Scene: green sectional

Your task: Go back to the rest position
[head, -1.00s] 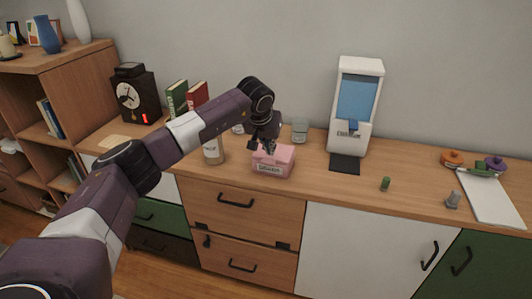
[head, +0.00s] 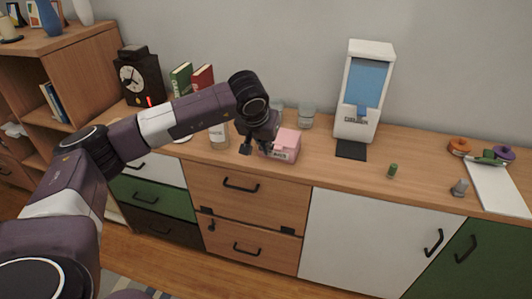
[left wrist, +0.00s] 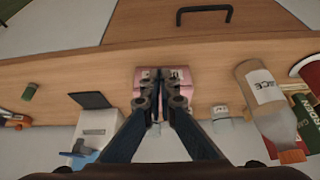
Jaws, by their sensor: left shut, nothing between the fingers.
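My left gripper (head: 256,149) comes in from the left in the head view. It is shut and empty, in front of and slightly left of a pink box (head: 285,146) with a dark label on the wooden sideboard. In the left wrist view the gripper (left wrist: 160,85) has its fingers together, with the pink box (left wrist: 178,79) behind them and partly hidden. I cannot tell from the pictures whether the fingers touch the box. My right gripper is not in view.
A white dispenser with a blue window (head: 360,95) stands at the back. A bottle (head: 219,135), red and green books (head: 182,79) and a black clock (head: 138,76) stand left of the box. A small green object (head: 392,170) is right.

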